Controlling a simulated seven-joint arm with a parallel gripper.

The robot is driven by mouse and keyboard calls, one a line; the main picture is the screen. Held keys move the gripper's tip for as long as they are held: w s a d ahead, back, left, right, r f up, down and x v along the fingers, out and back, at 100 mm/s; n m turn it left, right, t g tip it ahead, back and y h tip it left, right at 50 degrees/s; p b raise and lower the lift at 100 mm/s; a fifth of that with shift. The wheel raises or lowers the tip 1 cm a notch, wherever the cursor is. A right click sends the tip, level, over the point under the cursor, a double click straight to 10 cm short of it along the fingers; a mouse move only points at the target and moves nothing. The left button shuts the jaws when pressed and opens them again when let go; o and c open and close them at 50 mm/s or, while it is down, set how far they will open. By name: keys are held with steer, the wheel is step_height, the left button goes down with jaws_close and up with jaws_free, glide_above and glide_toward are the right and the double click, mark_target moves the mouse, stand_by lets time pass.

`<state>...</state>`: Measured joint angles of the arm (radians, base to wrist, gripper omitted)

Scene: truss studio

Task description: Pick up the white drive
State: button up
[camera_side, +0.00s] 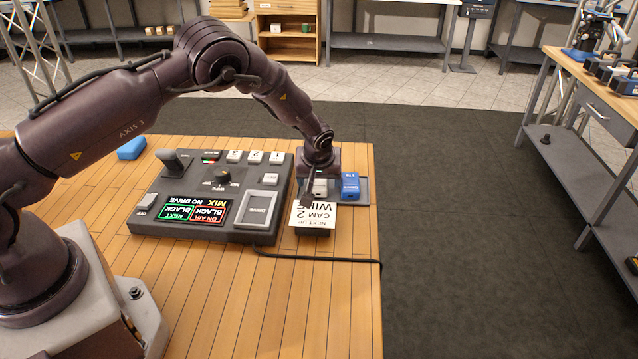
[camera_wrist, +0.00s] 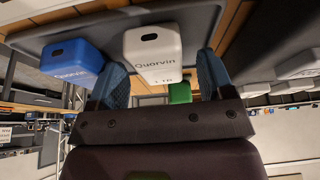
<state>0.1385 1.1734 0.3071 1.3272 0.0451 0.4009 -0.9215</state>
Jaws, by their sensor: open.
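The white drive (camera_wrist: 153,50), marked "Quorvin", stands on a grey tray (camera_wrist: 205,18) in the wrist view. In the side view the white drive (camera_side: 320,187) is mostly hidden behind my gripper. My gripper (camera_side: 310,200) is low over the tray's left part. In the wrist view my gripper (camera_wrist: 163,78) is open, with one blue-padded finger on each side of the white drive's near end. I see a gap on the right side; I cannot tell whether the left finger touches it. A blue drive (camera_wrist: 72,58) stands left of it; it also shows in the side view (camera_side: 350,185).
A switcher console (camera_side: 212,195) with buttons and a lever is left of the tray. A cable (camera_side: 320,259) runs along the table. Another blue object (camera_side: 131,148) lies at the far left. The front right tabletop is clear.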

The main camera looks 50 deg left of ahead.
steer(key=c, duration=1.1)
steer(key=shift+r, duration=0.15)
